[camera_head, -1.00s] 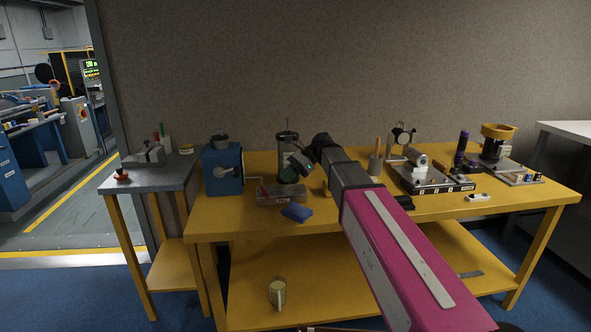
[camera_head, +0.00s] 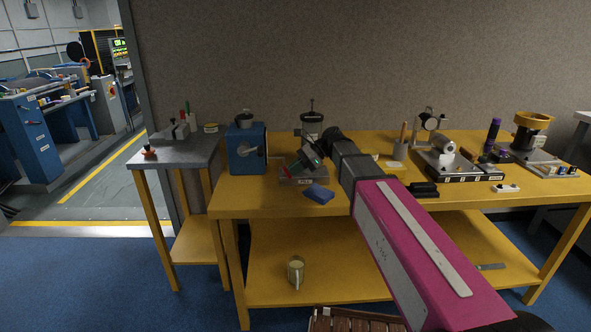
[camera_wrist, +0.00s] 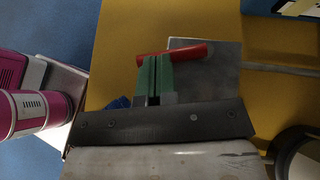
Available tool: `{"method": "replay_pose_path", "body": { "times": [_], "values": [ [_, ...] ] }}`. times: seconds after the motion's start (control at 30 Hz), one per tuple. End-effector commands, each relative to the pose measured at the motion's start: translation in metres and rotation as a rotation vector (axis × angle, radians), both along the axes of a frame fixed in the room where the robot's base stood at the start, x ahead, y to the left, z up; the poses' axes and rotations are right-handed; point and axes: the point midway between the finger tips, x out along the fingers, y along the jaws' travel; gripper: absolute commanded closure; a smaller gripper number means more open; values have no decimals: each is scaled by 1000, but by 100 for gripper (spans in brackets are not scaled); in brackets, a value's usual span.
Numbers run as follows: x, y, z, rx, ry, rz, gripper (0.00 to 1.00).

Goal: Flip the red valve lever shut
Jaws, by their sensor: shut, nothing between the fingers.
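The red valve lever (camera_wrist: 180,52) is a short red bar lying across the tips of my gripper (camera_wrist: 154,60) in the wrist view. The green fingers are shut with nothing between them, and their tips overlap the lever; I cannot tell if they touch it. A grey plate (camera_wrist: 222,75) lies below the lever, with a pale rod going right from it. In the head view my gripper (camera_head: 291,169) is low over the grey valve block (camera_head: 318,180) on the yellow bench and hides most of it. Only a bit of red (camera_head: 286,172) shows there.
A blue box with a crank (camera_head: 246,150) stands left of the gripper. A metal canister (camera_head: 312,122) stands behind it. A blue cloth (camera_head: 319,194) lies in front. Other fixtures (camera_head: 455,165) stand on the right of the bench (camera_head: 380,202).

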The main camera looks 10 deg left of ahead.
Motion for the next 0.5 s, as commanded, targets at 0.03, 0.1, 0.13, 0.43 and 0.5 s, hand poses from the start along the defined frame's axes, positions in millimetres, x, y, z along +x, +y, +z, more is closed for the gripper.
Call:
{"method": "replay_pose_path", "body": {
  "times": [0.03, 0.1, 0.13, 0.43, 0.5],
  "values": [
    [-5, 0, 0, 0, -1, -32, 100],
    [-7, 0, 0, 0, -1, -86, 100],
    [-7, 1, 0, 1, -1, -108, 100],
    [-13, 10, 0, 2, 1, -171, 100],
    [-12, 10, 0, 2, 1, -171, 100]
  ]
}}
